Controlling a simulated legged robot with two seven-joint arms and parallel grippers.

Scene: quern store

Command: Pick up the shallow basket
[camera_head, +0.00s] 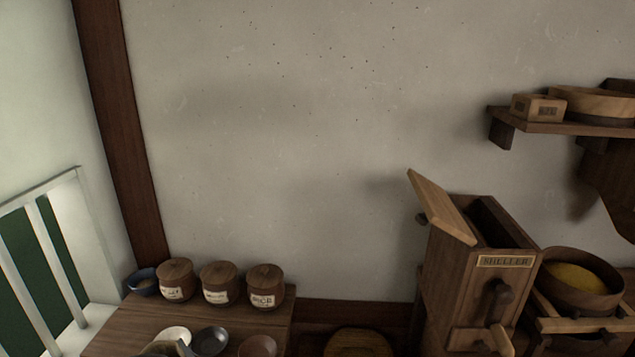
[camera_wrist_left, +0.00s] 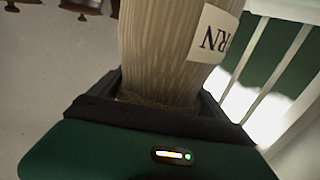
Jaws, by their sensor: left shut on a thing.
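In the left wrist view my left gripper (camera_wrist_left: 157,100) is shut on a pale, ribbed thing (camera_wrist_left: 165,50). A white label on its side shows the letters "RN". Its lower end sits between the dark fingers, and its far end runs out of the picture. I cannot tell whether it is the shallow basket. In the head view a round brown top (camera_head: 357,343) shows at the bottom edge, cut off; I cannot tell whether it is a basket or a stool. My right gripper is in neither view.
Several lidded wooden jars, one of them here (camera_head: 219,283), and a blue bowl (camera_head: 143,281) stand at the back of a wooden table (camera_head: 125,325). Small dishes (camera_head: 209,341) lie in front. A sheller box (camera_head: 480,275) and a bowl of yellow grain (camera_head: 578,280) are right, below a shelf (camera_head: 560,128).

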